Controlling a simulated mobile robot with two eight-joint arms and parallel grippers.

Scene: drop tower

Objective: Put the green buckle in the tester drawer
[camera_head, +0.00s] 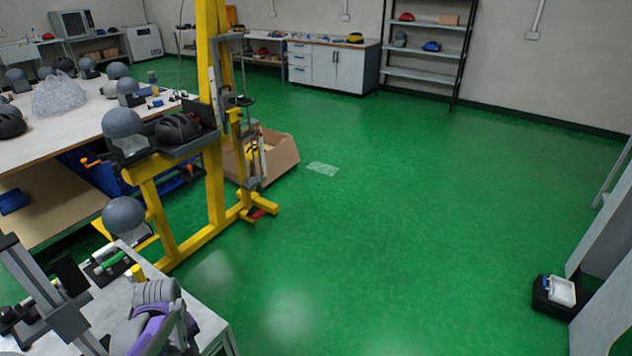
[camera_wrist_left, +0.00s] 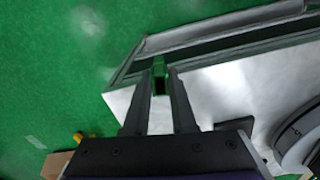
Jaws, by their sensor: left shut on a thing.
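The green buckle (camera_wrist_left: 158,67) shows in the left wrist view as a small green piece with a dark opening, between my left fingertips. My left gripper (camera_wrist_left: 159,80) is shut on it. Beyond the fingertips is a long grey frame with a recessed dark strip (camera_wrist_left: 215,45), along the edge of a white surface; I cannot tell whether it is the tester drawer. In the head view my purple and grey left wrist (camera_head: 155,325) is at the bottom left, over the white table, and the buckle cannot be made out there. My right gripper is not in view.
The white table (camera_head: 207,318) carries a tray with a green cylinder (camera_head: 110,262). A yellow drop tower (camera_head: 213,190) with grey headforms stands behind it, near a cardboard box (camera_head: 283,157). Green floor is clear at the centre. A black case (camera_head: 550,298) lies at the right.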

